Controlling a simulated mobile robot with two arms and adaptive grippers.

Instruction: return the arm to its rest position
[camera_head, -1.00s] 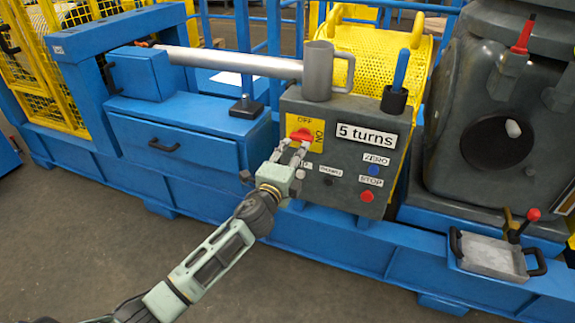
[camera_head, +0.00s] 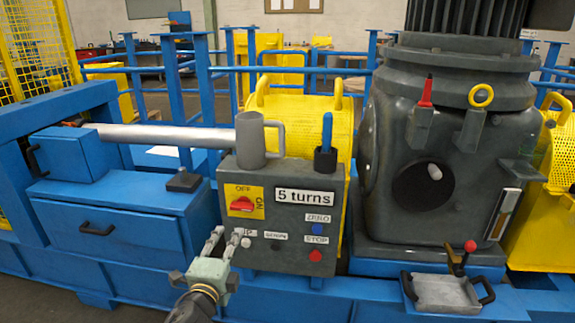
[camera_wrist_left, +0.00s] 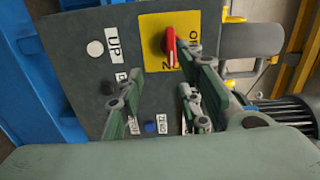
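My left gripper (camera_head: 227,236) is in front of the lower left part of the grey control box (camera_head: 318,262). Its fingers are apart with nothing between them, and it is clear of the red switch (camera_head: 241,203). In the left wrist view the open gripper (camera_wrist_left: 155,95) faces the panel, with the red switch (camera_wrist_left: 170,46) on its yellow plate beyond the fingers. The switch handle lies roughly sideways in the head view, towards the ON side. The gripper partly covers the UP label. My right gripper is not in view.
A grey mug (camera_head: 250,142) and a dark holder with a blue-handled item (camera_head: 326,145) stand on the control box. A blue drawer unit (camera_head: 135,241) is at left, a large grey machine (camera_head: 450,120) at right. A metal tray (camera_head: 446,294) sits low at right.

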